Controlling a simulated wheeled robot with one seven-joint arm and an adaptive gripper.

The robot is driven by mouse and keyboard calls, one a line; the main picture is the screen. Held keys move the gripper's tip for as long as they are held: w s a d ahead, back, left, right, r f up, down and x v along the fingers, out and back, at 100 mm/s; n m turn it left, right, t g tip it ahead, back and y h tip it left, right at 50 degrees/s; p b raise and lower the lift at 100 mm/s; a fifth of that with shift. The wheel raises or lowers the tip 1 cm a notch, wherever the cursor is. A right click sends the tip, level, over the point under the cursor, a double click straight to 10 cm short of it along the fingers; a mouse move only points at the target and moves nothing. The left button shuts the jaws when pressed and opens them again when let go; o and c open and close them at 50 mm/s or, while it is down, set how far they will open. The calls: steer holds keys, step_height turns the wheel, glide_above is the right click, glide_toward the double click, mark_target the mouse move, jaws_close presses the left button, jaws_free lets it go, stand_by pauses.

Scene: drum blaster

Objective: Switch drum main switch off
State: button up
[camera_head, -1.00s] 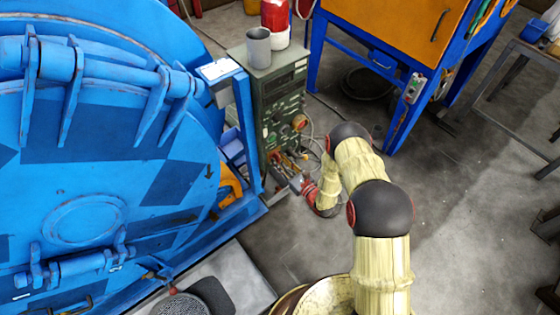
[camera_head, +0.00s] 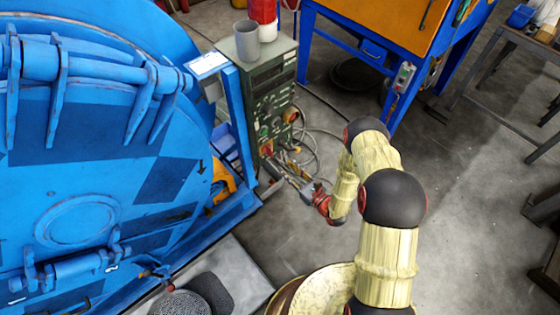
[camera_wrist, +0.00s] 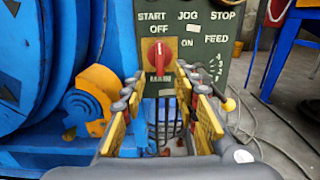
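The main switch is a red rotary knob (camera_wrist: 160,54) on the green control panel (camera_wrist: 198,18) in the wrist view. OFF is printed above it, ON to its right and MAIN below. Its handle looks roughly upright, but I cannot tell its exact setting. In the head view the green cabinet (camera_head: 262,80) stands beside the blue drum machine (camera_head: 75,165). My gripper (camera_wrist: 160,76) is open and empty, its yellow fingers spread to either side below the knob. It appears apart from the knob. In the head view my gripper (camera_head: 276,172) is low in front of the cabinet, its fingers small and unclear.
A grey cup (camera_head: 246,42) and a red container (camera_head: 263,12) stand on the cabinet. Loose cables (camera_head: 318,150) hang and lie to its right. The drum's blue frame (camera_head: 238,125) stands close at its left. Bare floor (camera_head: 455,180) lies to the right.

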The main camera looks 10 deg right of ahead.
steer(key=shift+v, duration=1.1)
